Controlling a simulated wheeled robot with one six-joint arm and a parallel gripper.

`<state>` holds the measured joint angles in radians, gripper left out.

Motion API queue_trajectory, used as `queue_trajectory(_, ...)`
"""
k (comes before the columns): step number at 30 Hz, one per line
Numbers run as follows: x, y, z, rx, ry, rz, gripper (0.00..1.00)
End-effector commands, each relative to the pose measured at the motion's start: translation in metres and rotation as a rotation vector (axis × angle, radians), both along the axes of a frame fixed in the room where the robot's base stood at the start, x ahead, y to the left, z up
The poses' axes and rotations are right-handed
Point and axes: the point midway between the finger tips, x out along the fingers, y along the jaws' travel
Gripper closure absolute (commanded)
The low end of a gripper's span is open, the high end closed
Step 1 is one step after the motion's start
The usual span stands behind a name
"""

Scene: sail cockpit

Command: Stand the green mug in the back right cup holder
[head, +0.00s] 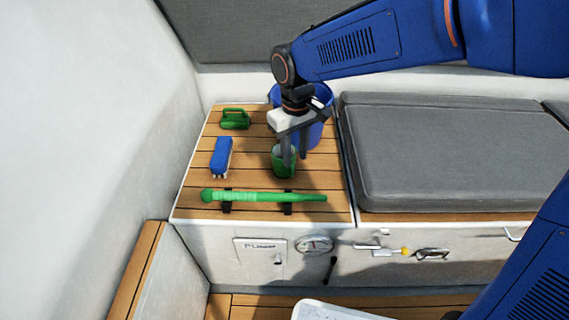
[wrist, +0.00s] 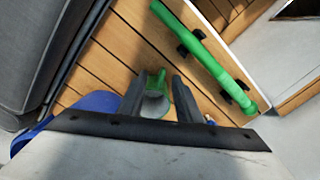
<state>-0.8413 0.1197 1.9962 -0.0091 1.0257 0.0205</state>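The green mug (head: 284,172) stands on the slatted wooden top, with its mouth up. In the wrist view the mug (wrist: 161,82) shows between the fingers, with its pale grey inside partly visible. My gripper (head: 295,160) points down at the mug from above. In the wrist view the fingers of my gripper (wrist: 158,92) are apart, with the mug between or just below them. I cannot tell whether they press on it. I cannot make out any cup holder in either view.
A blue bucket (head: 317,132) stands behind the mug. A blue brush (head: 221,155) and a green object with a handle (head: 235,119) lie to the left. A long green rod (head: 262,197) rests in black clips in front. A grey cushion (head: 440,150) is at right.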

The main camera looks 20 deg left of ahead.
Motion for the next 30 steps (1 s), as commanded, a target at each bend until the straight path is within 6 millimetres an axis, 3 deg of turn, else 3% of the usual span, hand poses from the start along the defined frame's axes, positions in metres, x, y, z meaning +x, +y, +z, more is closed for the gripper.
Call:
queue_trajectory(10,-0.001,0.001,-0.027,-0.001,0.001,0.0,0.69)
queue_trajectory(19,-0.003,0.005,-0.065,-0.001,0.001,0.0,0.69)
queue_trajectory(29,-0.002,0.005,-0.072,0.0,0.0,0.0,0.69)
queue_trajectory(30,-0.002,0.005,-0.072,0.0,0.0,0.0,0.74)
